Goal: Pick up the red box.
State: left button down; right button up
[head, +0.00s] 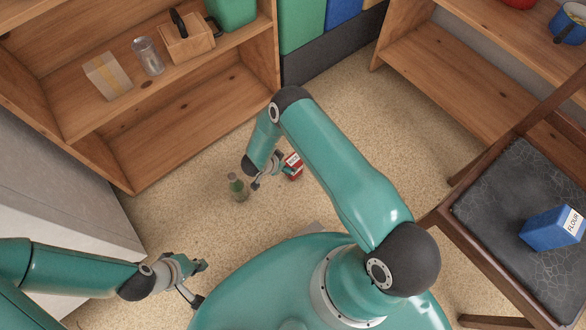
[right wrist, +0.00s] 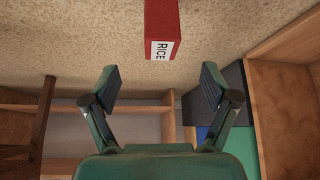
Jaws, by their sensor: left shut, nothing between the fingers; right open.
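The red box (head: 293,166) with a white label is on the floor near the middle of the head view, partly hidden by my right gripper. In the right wrist view the red box (right wrist: 161,28) is labelled RICE and lies beyond the fingertips, roughly centred between them. My right gripper (head: 268,172) is beside the box in the head view. In the right wrist view the right gripper (right wrist: 160,82) is open, with nothing between its fingers. My left gripper (head: 199,284) is at the lower left, away from the box, shut and empty.
A wooden shelf (head: 190,115) holds a jar and boxes. A dark-seated chair (head: 490,195) bearing a blue flour box (head: 550,228) is at right. Floor between is mostly clear.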

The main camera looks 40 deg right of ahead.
jog(key=b+x, duration=0.1)
jog(key=x, duration=0.5)
jog(key=shift+d+f+b, duration=0.1)
jog(key=shift+f+b, duration=0.25)
jog(key=shift+b, duration=0.05)
jog(key=b+x, duration=0.2)
jog(key=x, duration=0.2)
jog(key=shift+f, duration=0.4)
jog(key=shift+w+d+f, duration=0.1)
jog(key=shift+d+f, duration=0.1)
jog(key=c, duration=1.6)
jog(key=shift+r, duration=0.1)
grip_shut()
jog(key=shift+r, duration=0.1)
